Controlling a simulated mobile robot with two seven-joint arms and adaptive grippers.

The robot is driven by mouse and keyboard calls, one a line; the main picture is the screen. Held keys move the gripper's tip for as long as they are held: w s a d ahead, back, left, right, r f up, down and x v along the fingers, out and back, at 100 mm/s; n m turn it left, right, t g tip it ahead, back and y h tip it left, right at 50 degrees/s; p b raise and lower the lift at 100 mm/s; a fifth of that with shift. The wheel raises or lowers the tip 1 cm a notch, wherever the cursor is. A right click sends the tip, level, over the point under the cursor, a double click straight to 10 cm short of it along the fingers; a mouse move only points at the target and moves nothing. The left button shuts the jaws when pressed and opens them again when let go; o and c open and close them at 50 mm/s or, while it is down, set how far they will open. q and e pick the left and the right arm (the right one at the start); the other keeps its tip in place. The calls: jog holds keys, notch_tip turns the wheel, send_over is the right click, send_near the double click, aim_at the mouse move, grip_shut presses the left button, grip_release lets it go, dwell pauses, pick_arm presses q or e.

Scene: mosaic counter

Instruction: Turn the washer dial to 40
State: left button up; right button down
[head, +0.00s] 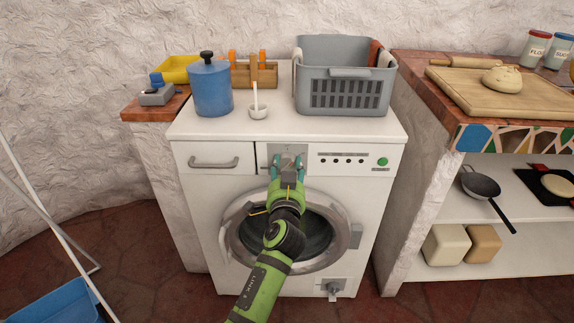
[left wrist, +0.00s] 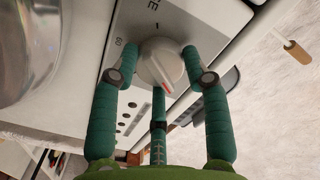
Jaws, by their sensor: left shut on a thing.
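The white washer (head: 190,215) stands in the middle of the head view. Its dial sits on a grey panel (head: 287,149) at the top front and is mostly hidden there by my left gripper (head: 289,165). In the left wrist view the round white dial (left wrist: 158,66) shows between the green fingers of my left gripper (left wrist: 160,62), which is shut on it from both sides. A red mark on the dial points to the lower right in that view. A printed 60 shows beside the dial; the 40 mark cannot be made out. My right gripper is not in view.
A drawer with a handle (head: 214,162) is left of the dial, and a green button (head: 383,161) is to the right. The round door (head: 228,235) is below, behind my arm. A blue canister (head: 211,88) and a grey basket (head: 345,75) stand on top.

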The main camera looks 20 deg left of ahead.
pick_arm(q)
jog(key=m, duration=0.2)
jog(key=m+p, duration=0.1)
jog(key=m, duration=0.1)
jog(key=shift+r+m+p, duration=0.3)
jog(key=shift+r, duration=0.05)
jog(key=m+p, duration=0.1)
jog(key=m, duration=0.2)
jog(key=shift+w+m, duration=0.1)
jog(key=shift+m, duration=0.3)
jog(key=m+p, duration=0.3)
jog(key=m, duration=0.2)
jog(key=shift+m+p, duration=0.45)
jog(key=shift+m, duration=0.75)
jog(key=shift+a+m, duration=0.1)
jog(key=shift+m, duration=0.3)
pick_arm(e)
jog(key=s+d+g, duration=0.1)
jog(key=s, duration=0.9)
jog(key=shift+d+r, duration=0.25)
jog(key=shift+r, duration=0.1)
